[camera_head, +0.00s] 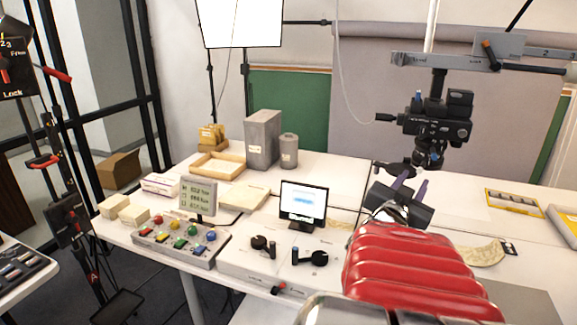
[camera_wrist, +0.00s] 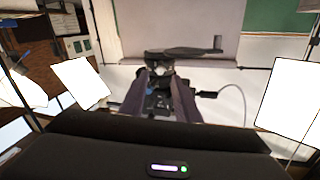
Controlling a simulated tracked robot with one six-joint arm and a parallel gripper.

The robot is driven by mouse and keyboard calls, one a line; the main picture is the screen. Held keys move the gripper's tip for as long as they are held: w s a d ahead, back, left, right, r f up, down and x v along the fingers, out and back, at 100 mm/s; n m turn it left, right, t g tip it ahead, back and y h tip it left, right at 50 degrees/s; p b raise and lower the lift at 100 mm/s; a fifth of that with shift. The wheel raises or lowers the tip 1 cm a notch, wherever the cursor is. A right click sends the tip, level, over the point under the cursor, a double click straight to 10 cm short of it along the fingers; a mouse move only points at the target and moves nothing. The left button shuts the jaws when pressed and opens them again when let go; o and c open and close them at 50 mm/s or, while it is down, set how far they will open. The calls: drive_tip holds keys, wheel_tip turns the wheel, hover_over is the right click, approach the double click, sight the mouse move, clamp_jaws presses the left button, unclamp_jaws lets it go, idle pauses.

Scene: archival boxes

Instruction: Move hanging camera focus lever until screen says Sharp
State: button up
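The hanging camera (camera_head: 436,121) is a dark body on an overhead arm, pointing down. A dark flat lever (camera_head: 392,167) with an upright end juts out low on its lens. In the wrist view, which seems upside down, the lever (camera_wrist: 185,52) crosses above the fingertips, its knobbed end to the right. My gripper (camera_head: 409,183) is just below the lens. In the wrist view its fingers (camera_wrist: 161,76) stand apart with the camera showing between them; whether they touch the lever is unclear. The small screen (camera_head: 303,199) is lit, with a green bar and unreadable text.
A control box (camera_head: 181,243) with coloured knobs and a readout stands front left on the white table. Grey boxes (camera_head: 262,139) and a wooden tray (camera_head: 217,165) lie behind. A cable hangs from the camera's left side. My red arm covers the front right.

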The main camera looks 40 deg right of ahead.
drive_tip(key=shift+s+a, duration=0.2)
drive_tip(key=shift+a, duration=0.65)
drive_tip(key=shift+s+a, duration=0.15)
drive_tip(key=shift+a, duration=0.7)
drive_tip(key=shift+w+f, duration=0.1)
